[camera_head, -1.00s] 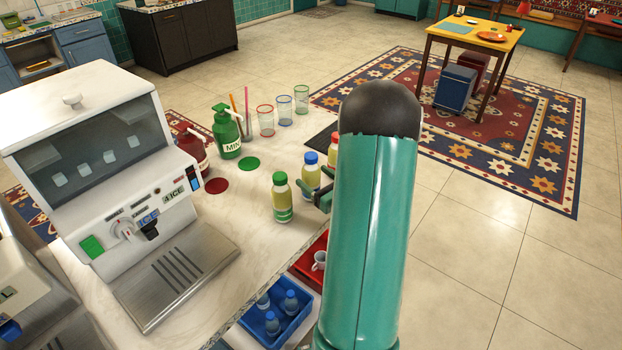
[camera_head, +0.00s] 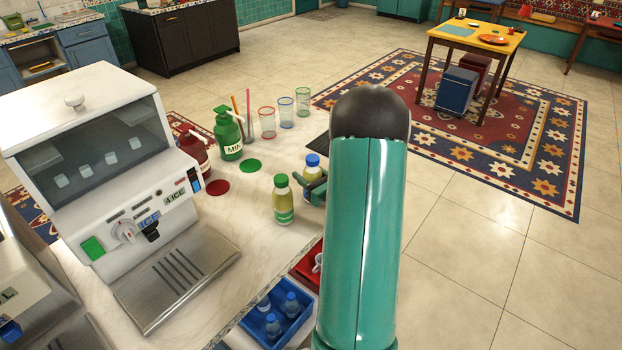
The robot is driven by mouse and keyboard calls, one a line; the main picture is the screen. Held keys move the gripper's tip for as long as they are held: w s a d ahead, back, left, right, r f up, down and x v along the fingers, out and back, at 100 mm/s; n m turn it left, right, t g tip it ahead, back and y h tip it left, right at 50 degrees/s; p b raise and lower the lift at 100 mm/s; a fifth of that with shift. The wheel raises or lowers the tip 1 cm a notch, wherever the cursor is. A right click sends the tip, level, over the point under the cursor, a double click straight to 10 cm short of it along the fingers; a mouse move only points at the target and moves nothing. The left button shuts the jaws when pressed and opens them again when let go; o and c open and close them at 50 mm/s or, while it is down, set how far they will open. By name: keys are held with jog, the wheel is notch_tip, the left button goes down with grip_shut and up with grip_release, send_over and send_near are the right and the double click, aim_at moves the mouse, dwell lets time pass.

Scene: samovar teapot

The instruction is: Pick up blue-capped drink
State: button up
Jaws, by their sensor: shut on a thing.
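The blue-capped drink (camera_head: 312,166) is a small pale-yellow bottle standing upright near the right edge of the marble counter. My gripper (camera_head: 312,188) is shut on its body, with the green fingers showing around it. My green arm hides part of the gripper. I cannot tell whether the bottle's base is lifted off the counter. A green-capped bottle (camera_head: 283,202) stands just left of it, close to the fingers.
An ice machine (camera_head: 95,160) fills the left of the counter (camera_head: 225,290). A green pump bottle (camera_head: 228,135), a red pump bottle (camera_head: 192,150) and glasses (camera_head: 267,122) stand behind. A blue crate (camera_head: 262,335) with small bottles and a red tray (camera_head: 306,268) are below the edge.

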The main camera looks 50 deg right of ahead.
aim_at(308, 165)
jog(key=shift+r, duration=0.1)
jog(key=shift+r, duration=0.45)
notch_tip(308, 165, up, 2)
jog(key=shift+r, duration=0.15)
jog(key=s+r, duration=0.2)
jog(key=s+a+r, duration=0.1)
jog(key=s+r, duration=0.1)
jog(key=r, duration=0.1)
jog(key=shift+s, duration=0.1)
jog(key=s+a+r, duration=0.2)
jog(key=s+r, duration=0.2)
jog(key=s, duration=0.5)
jog(key=shift+s+a+r, duration=0.2)
jog(key=shift+a+r, duration=0.05)
jog(key=shift+r, duration=0.05)
